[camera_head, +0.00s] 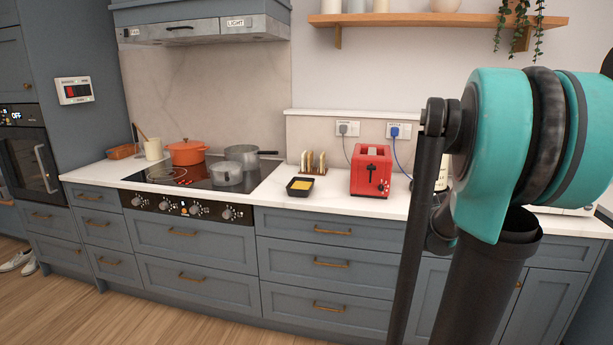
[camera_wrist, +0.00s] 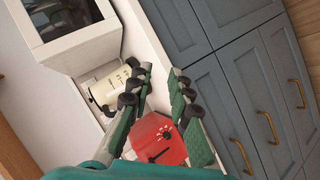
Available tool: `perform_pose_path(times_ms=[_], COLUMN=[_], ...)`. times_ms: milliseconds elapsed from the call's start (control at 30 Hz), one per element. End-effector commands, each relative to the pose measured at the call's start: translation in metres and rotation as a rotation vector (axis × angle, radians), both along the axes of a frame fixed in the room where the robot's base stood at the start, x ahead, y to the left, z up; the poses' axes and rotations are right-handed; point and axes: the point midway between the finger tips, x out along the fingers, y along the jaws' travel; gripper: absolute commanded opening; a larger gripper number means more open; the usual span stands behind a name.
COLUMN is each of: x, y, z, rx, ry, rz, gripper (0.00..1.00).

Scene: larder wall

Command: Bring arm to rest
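My gripper (camera_wrist: 160,95) shows in the wrist view with its two green and grey fingers spread apart and nothing between the tips. It points along the counter, with the red toaster (camera_wrist: 160,140) low in that view, partly behind the fingers. In the head view my teal and black arm fills the right side, and my gripper is not seen there. The red toaster (camera_head: 371,170) stands on the counter just left of my arm.
The white counter (camera_head: 330,195) holds a black tray with yellow contents (camera_head: 300,187), a toast rack (camera_head: 313,162), an orange pot (camera_head: 186,152) and grey pans (camera_head: 227,174). A cream canister (camera_wrist: 115,88) and a white appliance (camera_wrist: 75,45) lie beyond my fingers.

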Motion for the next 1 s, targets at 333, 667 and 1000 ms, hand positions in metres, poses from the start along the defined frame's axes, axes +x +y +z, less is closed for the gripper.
perform_pose_path(times_ms=[333,667,1000], x=[-0.133,-0.229,-0.235], y=[0.172,0.253,0.257], z=[-0.110,-0.164,-0.167], rx=[0.558,0.814,0.828], ry=[0.151,0.322,0.335], rz=[-0.108,-0.191,-0.198], gripper=[0.19,0.19,0.19])
